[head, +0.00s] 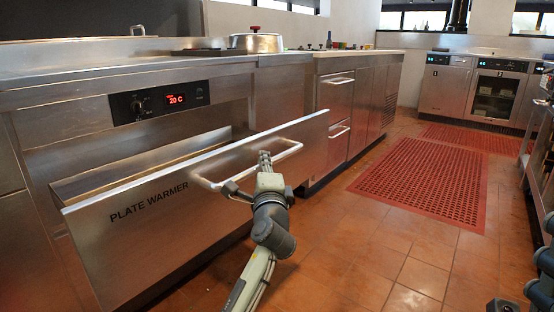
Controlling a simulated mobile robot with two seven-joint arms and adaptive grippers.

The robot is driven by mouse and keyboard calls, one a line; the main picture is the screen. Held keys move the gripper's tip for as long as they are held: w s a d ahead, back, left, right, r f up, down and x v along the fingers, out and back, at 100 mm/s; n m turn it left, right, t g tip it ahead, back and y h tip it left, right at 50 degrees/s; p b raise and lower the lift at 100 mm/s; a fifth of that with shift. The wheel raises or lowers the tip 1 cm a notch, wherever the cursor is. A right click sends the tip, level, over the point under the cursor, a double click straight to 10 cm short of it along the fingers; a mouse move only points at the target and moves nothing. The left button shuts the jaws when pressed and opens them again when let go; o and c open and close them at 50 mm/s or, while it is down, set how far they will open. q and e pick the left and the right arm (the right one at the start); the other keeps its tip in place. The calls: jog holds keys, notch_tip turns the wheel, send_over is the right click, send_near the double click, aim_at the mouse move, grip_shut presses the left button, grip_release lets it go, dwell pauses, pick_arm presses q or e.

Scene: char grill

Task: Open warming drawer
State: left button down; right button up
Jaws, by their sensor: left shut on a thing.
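The warming drawer (130,235) is a steel front marked "PLATE WARMER" under the counter. It stands pulled out, and a gap shows between its front and the cabinet. A bar handle (215,184) runs across its upper right part. My left gripper (250,172) is at this handle and shut on it. Part of the handle is hidden behind the gripper. Only a piece of my right arm shows at the lower right edge, and its gripper is out of view.
A control panel (158,101) reading 20 C is above the drawer. A lidded pot (256,42) stands on the counter. Red mats (425,180) lie on the tiled floor to the right. Open floor (400,262) lies right of the drawer. A steel rack (538,170) stands at the right edge.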

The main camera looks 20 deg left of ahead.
pick_arm(q)
jog(key=shift+w+a+f, duration=0.15)
jog(key=shift+w+a, duration=0.05)
jog(key=shift+a, duration=0.35)
jog(key=shift+w+a+f, duration=0.15)
jog(key=shift+a, duration=0.35)
jog(key=c, duration=1.5)
grip_release()
jog(key=shift+d+r, duration=0.1)
jog(key=v, duration=1.2)
jog(key=shift+r, duration=0.1)
